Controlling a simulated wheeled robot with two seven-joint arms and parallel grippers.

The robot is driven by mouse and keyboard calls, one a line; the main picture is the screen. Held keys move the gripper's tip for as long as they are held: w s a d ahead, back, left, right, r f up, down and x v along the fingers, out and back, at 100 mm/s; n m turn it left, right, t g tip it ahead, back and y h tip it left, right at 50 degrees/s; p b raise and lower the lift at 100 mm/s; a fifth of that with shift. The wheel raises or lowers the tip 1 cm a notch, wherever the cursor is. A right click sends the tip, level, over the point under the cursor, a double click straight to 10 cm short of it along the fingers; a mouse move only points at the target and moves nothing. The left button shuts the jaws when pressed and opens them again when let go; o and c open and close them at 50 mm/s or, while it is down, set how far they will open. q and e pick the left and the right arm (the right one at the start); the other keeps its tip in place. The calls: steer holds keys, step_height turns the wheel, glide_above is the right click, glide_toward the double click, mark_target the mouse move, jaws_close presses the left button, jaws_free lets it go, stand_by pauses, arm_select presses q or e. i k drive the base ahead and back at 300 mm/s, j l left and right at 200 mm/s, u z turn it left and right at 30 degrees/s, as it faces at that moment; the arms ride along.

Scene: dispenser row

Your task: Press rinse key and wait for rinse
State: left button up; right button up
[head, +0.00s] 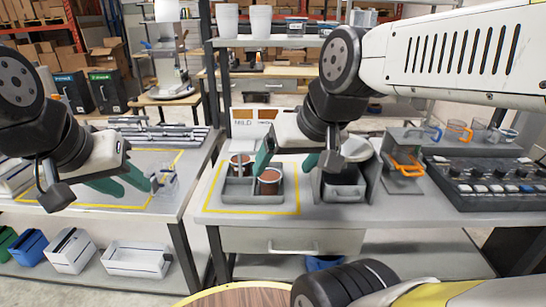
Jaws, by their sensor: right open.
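My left gripper (136,188), with teal fingers apart, hangs over the left table. A clear glass (168,182) stands just right of its fingertips, and I see nothing between the fingers. My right gripper (284,166) is open, with one teal finger above the grey cup tray and the other beside the grey dispenser unit (344,192). A panel of knobs and pale keys (496,188) lies at the right end of the counter, well away from both grippers. I cannot tell which key is the rinse key.
The grey tray (238,196) holds brown-filled cups (269,182) inside a yellow outline. An orange-handled item (406,163) stands between the dispenser and panel. Cups with coloured handles (458,130) stand behind the panel. A gap separates the two tables.

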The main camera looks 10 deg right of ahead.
mark_target(524, 189)
steer(key=z, duration=2.1)
